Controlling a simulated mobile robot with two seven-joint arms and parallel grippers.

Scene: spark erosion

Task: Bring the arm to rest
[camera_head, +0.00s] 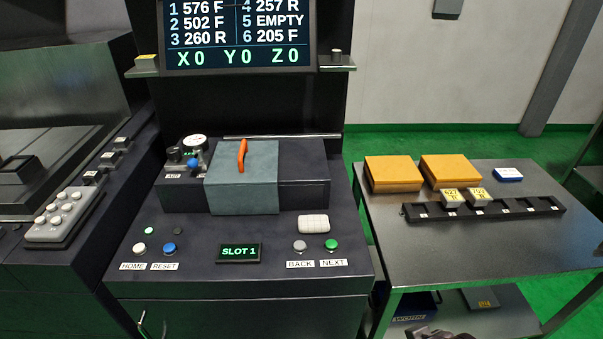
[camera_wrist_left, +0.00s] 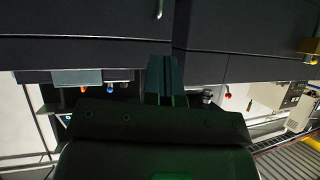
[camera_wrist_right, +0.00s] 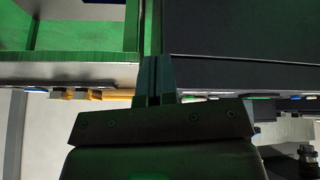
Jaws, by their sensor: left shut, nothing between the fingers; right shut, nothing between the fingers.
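My left gripper (camera_wrist_left: 165,75) shows in the left wrist view with its two fingers together and nothing between them. It is in front of the dark cabinet front (camera_wrist_left: 90,20), and I cannot tell how far off. My right gripper (camera_wrist_right: 155,75) is also shut and empty in the right wrist view. It is near the gap between the dark machine cabinet (camera_wrist_right: 240,30) and the metal side table (camera_wrist_right: 70,75). Neither gripper's fingers show clearly in the head view.
The console has a SLOT 1 display (camera_head: 239,252), several buttons and a grey box with an orange handle (camera_head: 242,155). The side table (camera_head: 450,245) holds yellow boxes (camera_head: 393,173) and a black rack (camera_head: 520,206) with two blocks. Green floor (camera_head: 470,143) lies behind.

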